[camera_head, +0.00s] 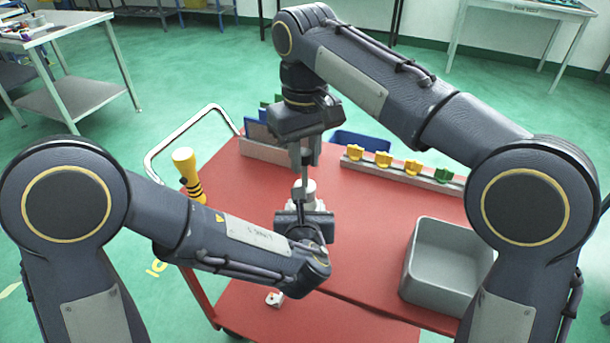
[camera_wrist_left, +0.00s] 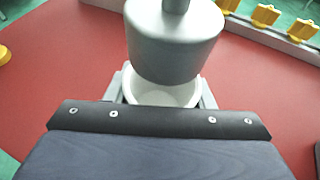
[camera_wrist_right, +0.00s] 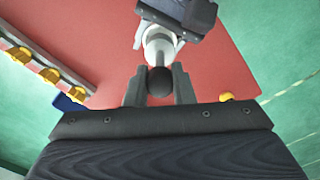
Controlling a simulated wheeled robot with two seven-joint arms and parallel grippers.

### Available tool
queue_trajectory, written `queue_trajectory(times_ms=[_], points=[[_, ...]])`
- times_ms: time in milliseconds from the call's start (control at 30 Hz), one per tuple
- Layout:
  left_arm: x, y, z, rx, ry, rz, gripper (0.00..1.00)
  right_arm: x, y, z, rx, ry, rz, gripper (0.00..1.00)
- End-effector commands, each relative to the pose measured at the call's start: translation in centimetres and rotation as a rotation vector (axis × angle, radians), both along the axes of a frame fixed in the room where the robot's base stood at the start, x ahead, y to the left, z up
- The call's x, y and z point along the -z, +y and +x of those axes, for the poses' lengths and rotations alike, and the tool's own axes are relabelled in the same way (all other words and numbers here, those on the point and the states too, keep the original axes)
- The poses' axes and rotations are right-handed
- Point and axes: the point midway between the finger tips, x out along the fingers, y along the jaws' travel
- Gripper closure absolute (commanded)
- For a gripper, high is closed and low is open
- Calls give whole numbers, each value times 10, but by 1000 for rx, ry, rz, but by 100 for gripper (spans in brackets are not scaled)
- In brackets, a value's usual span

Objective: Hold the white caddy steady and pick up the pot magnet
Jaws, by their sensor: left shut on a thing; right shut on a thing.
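The white caddy (camera_wrist_left: 165,96) is a small open cup between the fingers of my left gripper (camera_wrist_left: 163,92), above the red trolley top. It also shows in the right wrist view (camera_wrist_right: 158,40). The pot magnet (camera_wrist_left: 172,42) is a grey cylinder on a thin stem, over the mouth of the caddy; whether its lower end is fully clear of the rim I cannot tell. The magnet's black ball knob (camera_wrist_right: 160,82) is between the fingers of my right gripper (camera_wrist_right: 160,88), which is shut on it. In the head view my right gripper (camera_head: 304,155) points down above the left one.
The red trolley top (camera_head: 365,225) carries a grey bin (camera_head: 412,262) at right and a rail with yellow and green knobs (camera_head: 384,160) at the back. A blue bin (camera_head: 360,142) is behind. A yellow-handled tool (camera_head: 184,162) stands at left.

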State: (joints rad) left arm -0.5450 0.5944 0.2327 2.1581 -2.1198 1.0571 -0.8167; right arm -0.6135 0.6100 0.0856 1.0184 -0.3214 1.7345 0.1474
Motion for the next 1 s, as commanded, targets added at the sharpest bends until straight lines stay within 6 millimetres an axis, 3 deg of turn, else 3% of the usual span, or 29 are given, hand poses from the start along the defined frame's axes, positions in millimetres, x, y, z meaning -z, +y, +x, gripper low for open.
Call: queue_trajectory(times_ms=[167, 433, 467, 633, 1000], points=[[0, 0, 0, 0, 0, 0, 76, -19, 0, 0, 1, -1, 1, 100], [0, 0, 0, 0, 0, 0, 76, -21, 0, 0, 1, 1, 0, 100], [0, 0, 0, 0, 0, 0, 50, -21, 0, 0, 1, 1, 0, 100], [0, 0, 0, 0, 0, 0, 28, -21, 0, 0, 1, 1, 0, 100], [-3, 0, -5, 1, -1, 0, 26, -21, 0, 0, 1, 0, 0, 100]])
